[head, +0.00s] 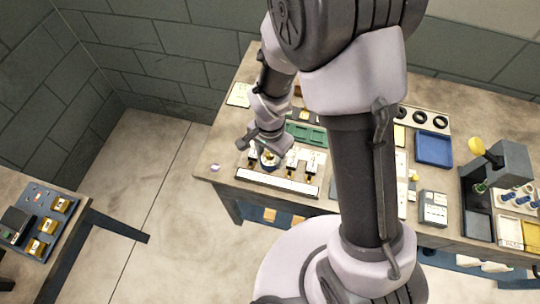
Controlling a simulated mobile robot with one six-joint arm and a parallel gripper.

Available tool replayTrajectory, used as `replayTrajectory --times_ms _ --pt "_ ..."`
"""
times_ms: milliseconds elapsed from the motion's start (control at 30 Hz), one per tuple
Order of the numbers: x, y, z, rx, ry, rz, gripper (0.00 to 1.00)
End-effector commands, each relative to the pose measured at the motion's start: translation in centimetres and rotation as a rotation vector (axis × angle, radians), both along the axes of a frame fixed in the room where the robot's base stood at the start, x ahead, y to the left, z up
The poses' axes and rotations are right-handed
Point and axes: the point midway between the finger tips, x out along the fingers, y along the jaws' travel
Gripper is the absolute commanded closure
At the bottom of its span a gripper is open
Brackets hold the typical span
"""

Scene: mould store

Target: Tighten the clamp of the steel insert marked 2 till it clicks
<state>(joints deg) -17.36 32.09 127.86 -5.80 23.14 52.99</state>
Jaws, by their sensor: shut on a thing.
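A row of several small clamped steel inserts stands behind a long white strip (277,185) at the left front of the bench. Their markings are too small to read, so I cannot tell which is marked 2. One insert (292,166) stands just right of my gripper, and another (312,166) stands further right. My gripper (269,155) points down at the second place from the left. It is shut on what seems to be the clamp there, a small part with blue and yellow showing. The fingers hide most of that part.
A green tray (306,134) lies behind the row. A blue tray (434,149), a grey box (433,207) and a dark machine (497,175) stand further right. A side table with a panel (36,226) is at the far left. My arm hides the bench's middle.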

Motion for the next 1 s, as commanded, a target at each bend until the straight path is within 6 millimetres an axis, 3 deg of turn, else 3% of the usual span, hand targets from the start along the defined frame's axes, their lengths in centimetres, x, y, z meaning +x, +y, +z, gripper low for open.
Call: replayTrajectory --times_ms 1000 --pt "-0.02 -0.01 0.0 -0.001 0.001 -0.265 0.97"
